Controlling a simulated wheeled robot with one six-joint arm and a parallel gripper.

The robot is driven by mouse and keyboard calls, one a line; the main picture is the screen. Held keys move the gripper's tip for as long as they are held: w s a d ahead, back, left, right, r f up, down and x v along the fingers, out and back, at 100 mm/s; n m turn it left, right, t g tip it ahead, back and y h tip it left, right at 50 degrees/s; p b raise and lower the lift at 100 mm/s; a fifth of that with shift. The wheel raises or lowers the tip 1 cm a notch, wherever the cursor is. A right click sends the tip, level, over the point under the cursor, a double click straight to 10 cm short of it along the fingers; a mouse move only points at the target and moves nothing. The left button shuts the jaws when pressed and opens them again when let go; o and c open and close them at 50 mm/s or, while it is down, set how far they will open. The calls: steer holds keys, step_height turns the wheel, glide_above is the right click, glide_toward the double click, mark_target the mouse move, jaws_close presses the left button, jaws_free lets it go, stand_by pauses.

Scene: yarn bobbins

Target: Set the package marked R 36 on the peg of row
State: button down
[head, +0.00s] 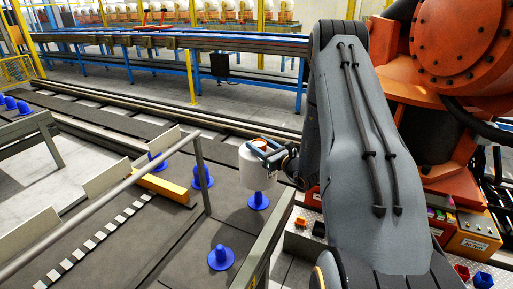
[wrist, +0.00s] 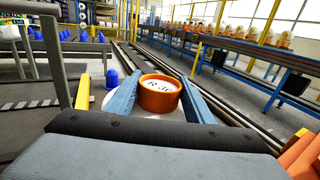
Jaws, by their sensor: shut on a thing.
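A white yarn package (head: 258,170) with an orange-brown core at its top hangs upright in my gripper (head: 270,152). In the wrist view, the two blue fingers of my gripper (wrist: 160,98) are shut on the orange core (wrist: 159,97), with white yarn (wrist: 100,119) below. A blue peg (head: 258,203) stands directly under the package in the head view. Its flared base shows just below the yarn; its top is hidden, so I cannot tell whether it is inside the package. Other bare blue pegs (head: 220,258) (head: 203,178) stand nearby.
A grey metal rail (head: 200,172) with a post stands left of the package, and a grey beam (head: 265,245) runs close in front. A yellow bar (head: 160,186) lies among the pegs. A blue-framed conveyor (head: 200,42) crosses the back.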

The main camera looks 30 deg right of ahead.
steer(key=shift+b, duration=0.3)
steer(key=shift+f+b, duration=1.2)
steer(key=shift+f, duration=0.3)
steer(key=shift+w+f+b, duration=0.1)
steer(key=shift+f+b, duration=0.25)
steer(key=shift+b, duration=1.25)
steer(key=shift+r+b, duration=0.1)
steer(key=shift+b, duration=0.2)
